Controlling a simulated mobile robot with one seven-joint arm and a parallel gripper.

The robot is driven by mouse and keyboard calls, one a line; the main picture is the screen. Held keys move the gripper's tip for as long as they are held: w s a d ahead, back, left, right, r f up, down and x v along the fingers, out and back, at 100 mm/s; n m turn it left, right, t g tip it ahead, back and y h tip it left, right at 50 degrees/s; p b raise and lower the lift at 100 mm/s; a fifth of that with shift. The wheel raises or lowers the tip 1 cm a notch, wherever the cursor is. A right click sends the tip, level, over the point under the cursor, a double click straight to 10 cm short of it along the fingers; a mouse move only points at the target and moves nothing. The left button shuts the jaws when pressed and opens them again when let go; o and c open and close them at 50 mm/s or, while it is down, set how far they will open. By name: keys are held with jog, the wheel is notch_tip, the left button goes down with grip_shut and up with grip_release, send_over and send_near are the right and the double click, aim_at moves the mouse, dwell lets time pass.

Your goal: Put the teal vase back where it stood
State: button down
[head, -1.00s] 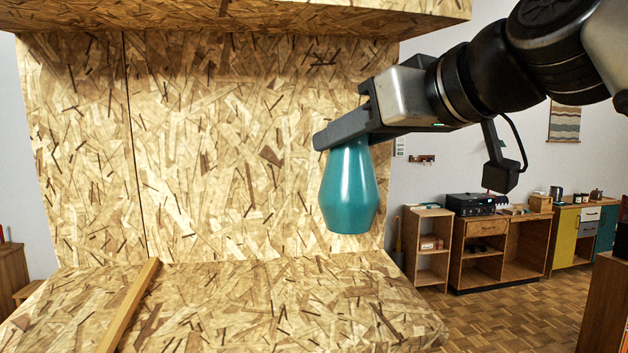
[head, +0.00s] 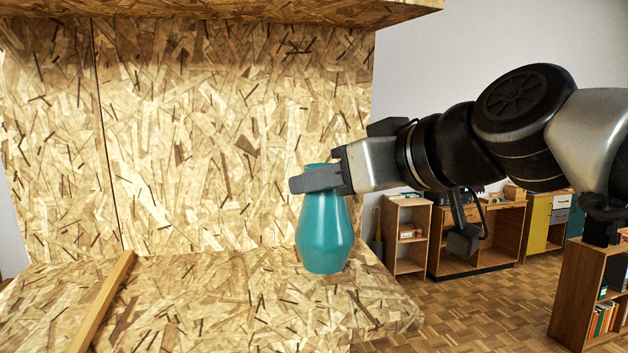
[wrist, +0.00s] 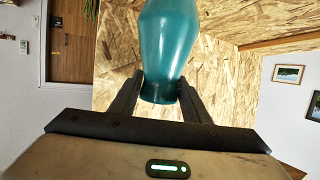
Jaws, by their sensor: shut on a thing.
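The teal vase (head: 325,235) is upright at the right end of the OSB shelf board (head: 240,295). My gripper (head: 318,180) is shut on its narrow neck from the right, just below the rim. The base of the vase is at or just above the board; I cannot tell whether it touches. In the wrist view the vase (wrist: 168,40) sits between the two fingers of my gripper (wrist: 160,82), with its wide body pointing up in the picture.
A wooden strip (head: 103,302) lies across the board to the left of the vase. An OSB back panel (head: 190,140) stands behind, and an upper OSB board (head: 220,10) overhangs. The board between strip and vase is clear. Low wooden shelves (head: 408,235) stand beyond.

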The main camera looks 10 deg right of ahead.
jog(key=shift+f+b, duration=0.3)
jog(key=shift+b, duration=0.1)
jog(key=c, duration=1)
grip_release()
jog(key=shift+s+r+p, duration=0.1)
jog(key=shift+r+p, duration=0.65)
jog(key=shift+p, duration=0.35)
jog(key=b+v, duration=0.1)
jog(key=v, duration=0.4)
jog(key=b+v, duration=0.1)
jog(key=v, duration=0.5)
jog(key=shift+s+d+f+b, duration=0.15)
jog(key=shift+s+d+b, duration=0.05)
jog(key=shift+s+b, duration=0.15)
